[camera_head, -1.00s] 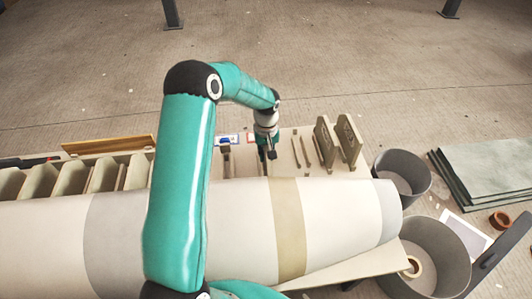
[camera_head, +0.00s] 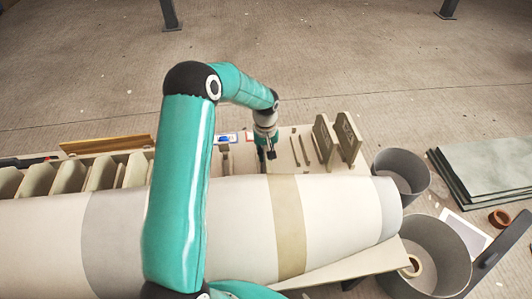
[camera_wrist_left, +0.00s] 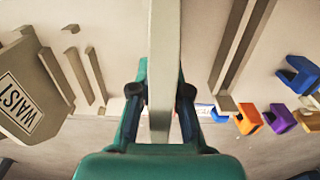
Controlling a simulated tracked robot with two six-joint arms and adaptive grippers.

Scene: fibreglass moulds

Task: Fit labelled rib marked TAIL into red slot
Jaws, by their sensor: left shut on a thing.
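My left gripper (camera_head: 267,154) is over the far side of the bench, behind the big pale mould (camera_head: 235,215). In the left wrist view the gripper (camera_wrist_left: 160,100) is shut on a thin beige rib (camera_wrist_left: 163,50), seen edge-on. No label shows on the held rib, so I cannot read its marking. Another rib, labelled WAIST (camera_wrist_left: 20,105), stands at the left of that view. Blue (camera_wrist_left: 298,74), purple (camera_wrist_left: 280,118) and orange (camera_wrist_left: 248,119) bracket-like pieces are at its right. I cannot make out a red slot with certainty. My right gripper is not in view.
Two upright panels (camera_head: 347,139) stand on the bench right of the gripper, with thin strips (camera_head: 305,149) between. Grey bins (camera_head: 402,172) and stacked sheets (camera_head: 490,167) are at the right.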

